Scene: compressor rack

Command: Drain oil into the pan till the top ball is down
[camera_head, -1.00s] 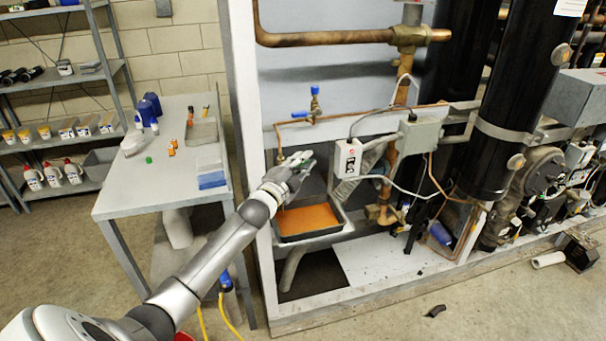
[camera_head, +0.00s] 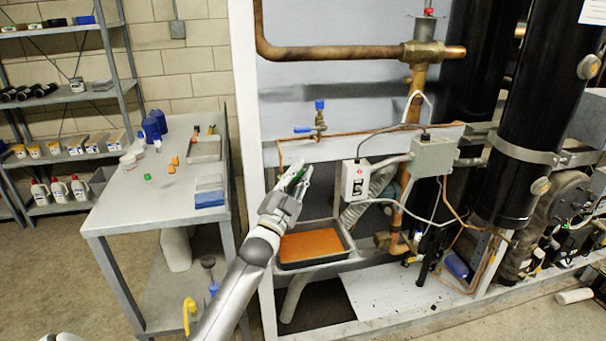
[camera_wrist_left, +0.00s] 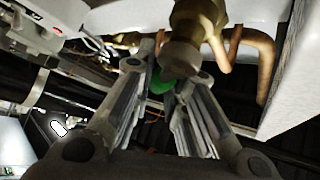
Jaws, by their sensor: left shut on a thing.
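My left gripper (camera_head: 298,178) is above the pan's back left, under the copper line. In the left wrist view my left gripper (camera_wrist_left: 173,75) is shut on a small green thing (camera_wrist_left: 162,84), mostly hidden between the fingers. A brass fitting (camera_wrist_left: 188,45) is just beyond the fingertips; I cannot tell whether they touch. A blue-handled valve (camera_head: 318,118) is on the copper line above. I cannot make out a sight-glass ball. My right gripper is out of view.
A white switch box (camera_head: 355,180) with a red button is right of my left gripper. The rack's white upright (camera_head: 246,120) is close on its left. A grey table (camera_head: 125,212) holds bottles, a green cap (camera_head: 148,177) and trays.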

